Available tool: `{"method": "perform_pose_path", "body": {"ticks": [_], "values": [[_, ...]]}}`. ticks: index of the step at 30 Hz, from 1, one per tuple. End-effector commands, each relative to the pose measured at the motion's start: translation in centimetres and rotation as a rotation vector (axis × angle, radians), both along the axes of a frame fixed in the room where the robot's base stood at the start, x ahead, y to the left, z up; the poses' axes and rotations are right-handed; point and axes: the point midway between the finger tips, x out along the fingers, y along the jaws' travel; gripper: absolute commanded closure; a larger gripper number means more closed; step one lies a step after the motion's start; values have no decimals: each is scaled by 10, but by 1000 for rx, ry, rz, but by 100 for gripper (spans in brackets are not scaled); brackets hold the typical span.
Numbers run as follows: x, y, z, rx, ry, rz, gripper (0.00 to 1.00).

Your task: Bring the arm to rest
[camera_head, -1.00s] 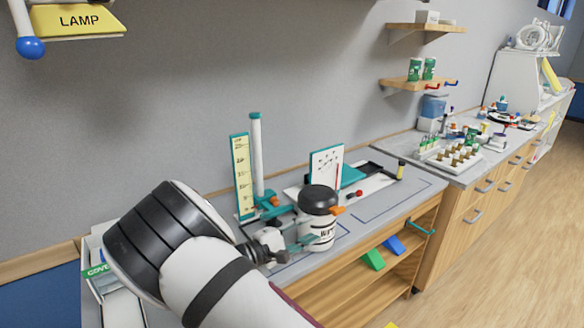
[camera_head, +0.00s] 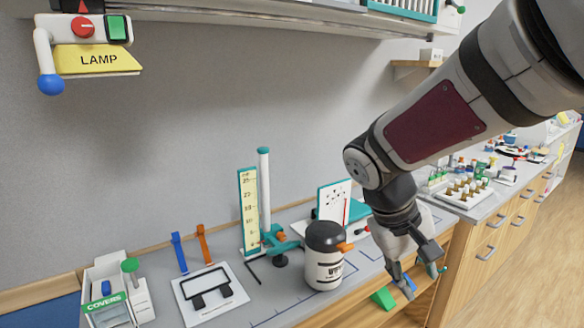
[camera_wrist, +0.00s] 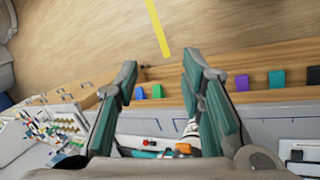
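My gripper (camera_head: 410,278) hangs at the front edge of the bench, right of the black-lidded white bottle, fingers pointing down. In the wrist view my gripper (camera_wrist: 161,70) has its two teal fingers well apart, with nothing between them but the view of the floor and bench edge. My arm reaches in from the upper right, bent at the wrist. The white bottle (camera_head: 325,268) with an orange spout stands upright on the bench, apart from the gripper.
The bench (camera_head: 262,297) carries a teal measuring stand (camera_head: 264,190), a framed plate (camera_head: 208,292) and a covers box (camera_head: 108,290). A lamp panel (camera_head: 98,60) and shelf hang above. Coloured blocks show near the bench edge. The wooden floor (camera_wrist: 75,40) in front is clear.

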Motion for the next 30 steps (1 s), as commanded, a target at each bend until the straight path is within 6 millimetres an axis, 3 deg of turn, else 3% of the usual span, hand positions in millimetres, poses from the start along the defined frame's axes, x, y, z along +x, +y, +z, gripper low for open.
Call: {"method": "perform_pose_path", "body": {"ticks": [9, 18, 24, 30], "values": [[-74, 0, 44, 283, -181, -68, 64], [-129, 13, 65, 442, -381, -89, 64], [-143, 19, 69, 477, -450, -90, 64], [-144, 19, 69, 480, -456, -90, 64]]}}
